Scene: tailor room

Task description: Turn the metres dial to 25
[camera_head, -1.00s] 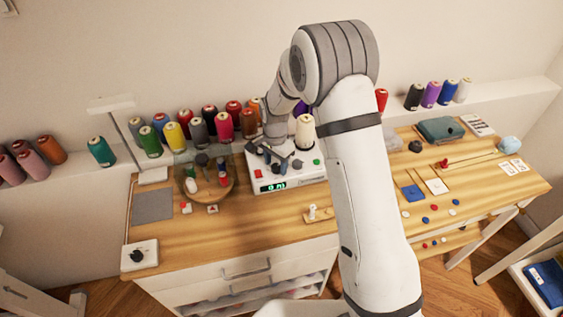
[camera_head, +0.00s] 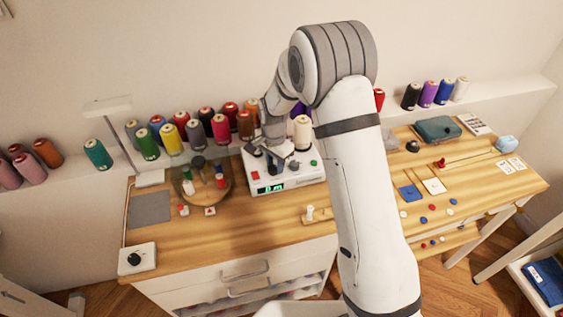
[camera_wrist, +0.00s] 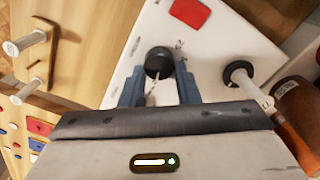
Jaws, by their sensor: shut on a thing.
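The white winding machine (camera_head: 298,184) stands on the wooden bench in the head view. Its green-lit display (camera_head: 270,187) is on the front face; the digits are too small to read surely. My gripper (camera_head: 275,163) is over its top panel. In the wrist view the black round dial (camera_wrist: 158,61) sits between the two blue-grey fingers of my gripper (camera_wrist: 159,77), which are shut on it. A pale pointer line shows by the dial; its scale is largely hidden. The cream thread cone (camera_head: 303,132) stands upright on the machine's right.
A red button (camera_head: 255,175) and a green button (camera_head: 313,163) are on the panel. A black-based post (camera_wrist: 238,74) stands beside the dial in the wrist view. Several thread cones line the ledge behind.

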